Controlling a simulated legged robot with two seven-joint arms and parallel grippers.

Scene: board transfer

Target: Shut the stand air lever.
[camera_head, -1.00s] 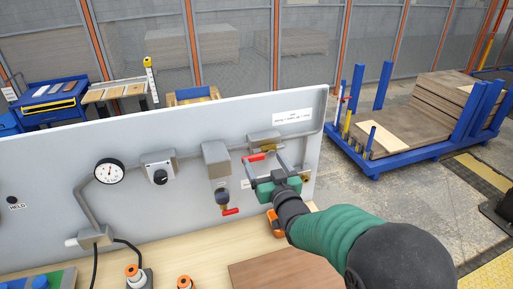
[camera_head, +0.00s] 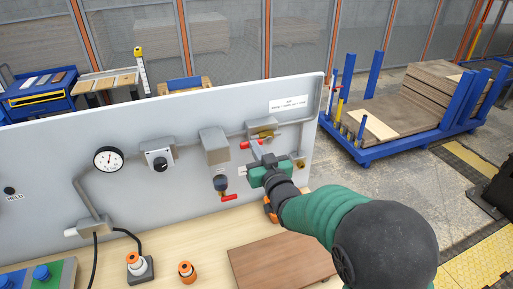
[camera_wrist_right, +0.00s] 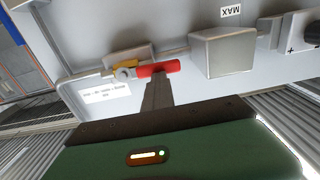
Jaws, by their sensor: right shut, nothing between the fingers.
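A red-handled lever (camera_head: 249,144) sits on a brass valve (camera_head: 262,133) at the upper right of the grey panel, below a white label. In the right wrist view the red handle (camera_wrist_right: 158,69) lies roughly along the pipe, with the valve (camera_wrist_right: 125,72) at its left end. My right gripper (camera_head: 256,148) is shut and empty, its fingertips right at the handle. In the wrist view the closed fingers (camera_wrist_right: 158,88) end at the handle's edge; I cannot tell if they touch. A second red lever (camera_head: 229,197) hangs under the grey regulator box. My left gripper is out of view.
The panel (camera_head: 130,200) carries a gauge (camera_head: 108,159), a knob box (camera_head: 158,158) and pipes. On the bench below are a brown board (camera_head: 282,262) and orange-topped fittings (camera_head: 187,271). A blue cart (camera_head: 372,152) with stacked boards stands behind at right.

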